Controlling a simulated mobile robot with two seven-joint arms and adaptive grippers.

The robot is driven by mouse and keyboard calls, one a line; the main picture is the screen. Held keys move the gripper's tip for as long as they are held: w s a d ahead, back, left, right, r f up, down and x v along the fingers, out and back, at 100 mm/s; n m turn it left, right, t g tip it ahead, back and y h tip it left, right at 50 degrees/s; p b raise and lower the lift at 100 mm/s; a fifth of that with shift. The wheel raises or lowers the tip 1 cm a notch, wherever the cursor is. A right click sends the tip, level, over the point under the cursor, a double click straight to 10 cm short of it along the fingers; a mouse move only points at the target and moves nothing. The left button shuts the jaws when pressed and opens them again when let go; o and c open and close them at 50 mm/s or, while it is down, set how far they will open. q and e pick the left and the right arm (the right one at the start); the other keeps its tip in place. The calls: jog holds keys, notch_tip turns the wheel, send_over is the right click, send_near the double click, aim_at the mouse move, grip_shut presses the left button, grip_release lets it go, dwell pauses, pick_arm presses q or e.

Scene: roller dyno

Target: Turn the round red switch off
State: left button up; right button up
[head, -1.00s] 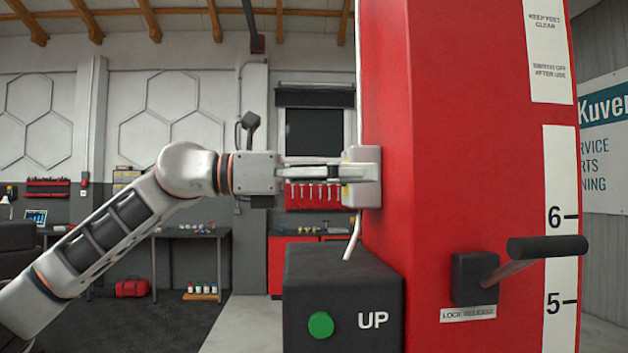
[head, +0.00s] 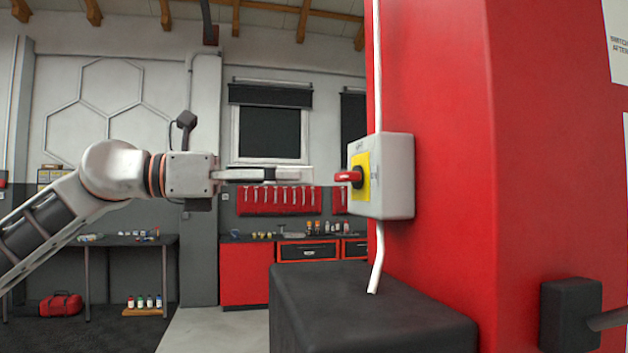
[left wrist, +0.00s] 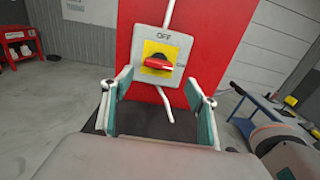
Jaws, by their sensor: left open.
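The round red switch (head: 349,177) sits on a yellow plate on a grey box (head: 395,176), fixed to the side of the red post (head: 440,90). In the left wrist view the red switch (left wrist: 158,65) shows face on, its handle lying roughly sideways, with the word OFF above the yellow plate. My right gripper is in no view.
A black box (head: 370,310) stands below the switch, and a thin white pipe (head: 377,255) runs down from the switch box. A black lever mount (head: 570,315) is on the post at lower right. A workbench (head: 115,240) stands far behind.

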aim_at(339, 177)
pick_arm(q)
jog(key=p+x, duration=0.1)
jog(key=x, duration=0.5)
jog(key=shift+w+d+r+p, duration=0.15)
jog(key=shift+w+d+p, duration=0.05)
jog(key=shift+p, duration=0.2)
jog(key=shift+w+d, duration=0.1)
jog(key=shift+d, duration=0.2)
jog(key=shift+w+d, duration=0.1)
jog(key=shift+d, duration=0.15)
jog(key=c, duration=1.1)
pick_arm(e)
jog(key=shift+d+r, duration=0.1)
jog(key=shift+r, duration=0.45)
